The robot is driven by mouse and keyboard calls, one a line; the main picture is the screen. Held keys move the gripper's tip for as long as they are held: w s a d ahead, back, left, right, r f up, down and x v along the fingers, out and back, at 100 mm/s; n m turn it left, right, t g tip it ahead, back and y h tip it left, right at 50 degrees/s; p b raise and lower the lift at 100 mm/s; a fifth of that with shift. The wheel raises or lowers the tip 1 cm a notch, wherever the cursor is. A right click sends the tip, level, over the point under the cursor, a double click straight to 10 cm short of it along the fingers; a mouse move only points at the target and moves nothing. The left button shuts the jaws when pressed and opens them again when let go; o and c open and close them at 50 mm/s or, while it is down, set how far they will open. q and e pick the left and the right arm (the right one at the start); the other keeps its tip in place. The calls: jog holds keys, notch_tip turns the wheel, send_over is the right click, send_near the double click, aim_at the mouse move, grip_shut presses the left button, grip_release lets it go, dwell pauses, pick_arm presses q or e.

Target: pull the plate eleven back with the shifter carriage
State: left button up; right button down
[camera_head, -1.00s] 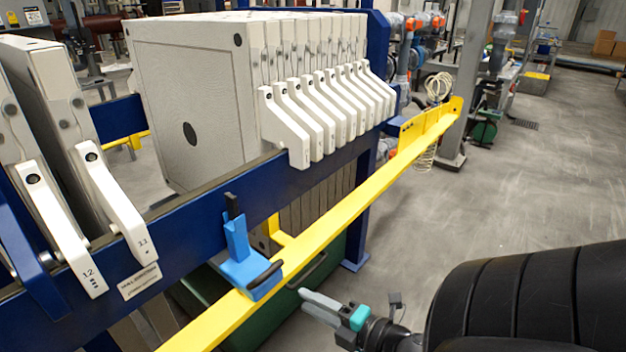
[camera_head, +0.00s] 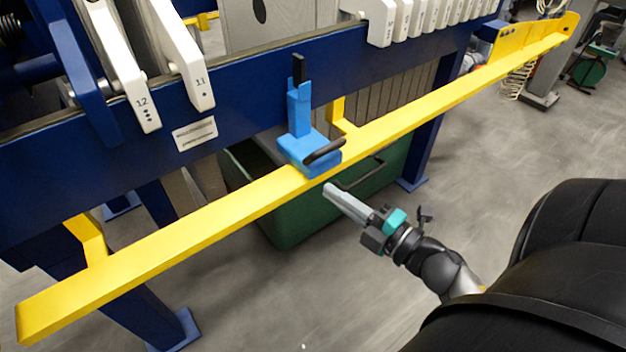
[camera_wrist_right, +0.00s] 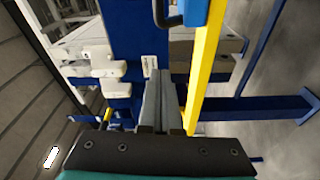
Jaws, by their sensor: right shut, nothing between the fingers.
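Plate eleven (camera_head: 190,72) stands in the upper left of the head view, its white handle marked 11. Plate twelve (camera_head: 136,88) is just left of it. The blue shifter carriage (camera_head: 307,135) sits on the yellow rail (camera_head: 200,222), with a black upright finger on top and a black bar handle (camera_head: 324,151) at its front. The carriage is to the right of plate eleven's handle. My right gripper (camera_head: 329,190) is shut and empty, just below and in front of the carriage, apart from its handle. In the right wrist view the fingers (camera_wrist_right: 158,80) point toward the blue frame. My left gripper is not in view.
A row of white plate handles (camera_head: 425,18) stands farther right along the blue frame beam (camera_head: 240,85). A green bin (camera_head: 290,215) is under the rail. Blue legs (camera_head: 425,150) support the frame. The floor at right is open, partly covered by my arm.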

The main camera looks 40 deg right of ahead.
aim_at(314, 165)
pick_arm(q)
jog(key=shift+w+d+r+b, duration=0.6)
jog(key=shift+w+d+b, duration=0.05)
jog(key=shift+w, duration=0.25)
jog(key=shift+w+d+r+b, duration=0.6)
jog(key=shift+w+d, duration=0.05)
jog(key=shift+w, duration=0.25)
pick_arm(e)
jog(key=shift+w+d+f, duration=0.1)
jog(key=shift+w+d, duration=0.1)
jog(key=shift+w, duration=1.35)
jog(key=shift+w+d+r, duration=0.1)
jog(key=shift+w+d, duration=0.15)
jog(key=shift+w, duration=1.35)
jog(key=shift+w+d+f, duration=0.1)
jog(key=shift+w+d, duration=0.1)
jog(key=shift+w, duration=1.35)
jog(key=shift+d, duration=0.15)
